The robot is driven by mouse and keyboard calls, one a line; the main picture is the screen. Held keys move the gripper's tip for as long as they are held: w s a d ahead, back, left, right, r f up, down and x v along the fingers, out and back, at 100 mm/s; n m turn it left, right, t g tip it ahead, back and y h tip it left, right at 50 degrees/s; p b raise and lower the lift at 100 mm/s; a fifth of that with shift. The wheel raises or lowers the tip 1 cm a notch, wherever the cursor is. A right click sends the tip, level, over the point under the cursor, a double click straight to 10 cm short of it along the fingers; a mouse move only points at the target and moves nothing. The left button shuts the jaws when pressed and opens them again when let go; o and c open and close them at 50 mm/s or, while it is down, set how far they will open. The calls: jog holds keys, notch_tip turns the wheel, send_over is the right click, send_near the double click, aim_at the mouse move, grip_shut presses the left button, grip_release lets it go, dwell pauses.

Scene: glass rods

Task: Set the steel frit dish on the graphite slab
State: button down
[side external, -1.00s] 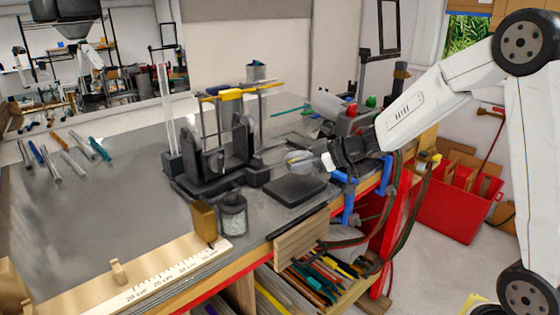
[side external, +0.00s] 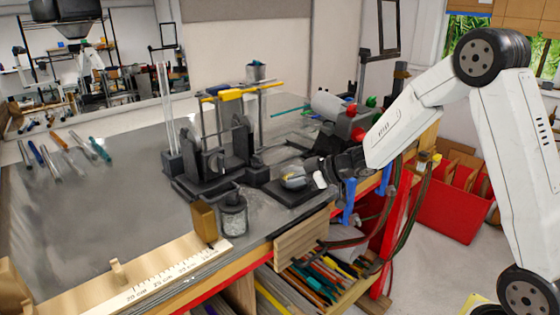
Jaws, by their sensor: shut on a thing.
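The graphite slab (side external: 285,195) is a flat dark block on the bench near its front edge. The steel frit dish (side external: 292,183) is a small silvery piece with a yellowish patch. My gripper (side external: 310,179) comes in from the right and is shut on it. The dish is low over the slab, within its outline in this view. I cannot tell whether it touches the slab. The dark jaws and a pale fingertip hide the slab's right part and the dish's right side.
A dark fixture with rollers and a yellow bar (side external: 230,94) stands just left of the slab. A dark-lidded jar (side external: 233,214) and a brass block (side external: 204,220) stand front left. A machine with red and green knobs (side external: 352,118) is behind.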

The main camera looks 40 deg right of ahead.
jog(key=shift+f, duration=0.1)
jog(key=c, duration=0.7)
grip_release()
jog(key=shift+c, duration=0.2)
jog(key=v, duration=1.2)
jog(key=shift+w, duration=0.1)
jog(key=s+a+f+m+g+h, duration=0.6)
jog(key=s+a+f+m+g, duration=0.2)
jog(key=s, duration=0.6)
notch_tip(320, 180, down, 2)
jog(key=shift+a+f+h, duration=0.2)
jog(key=shift+a+h, duration=0.1)
jog(key=shift+a, duration=0.35)
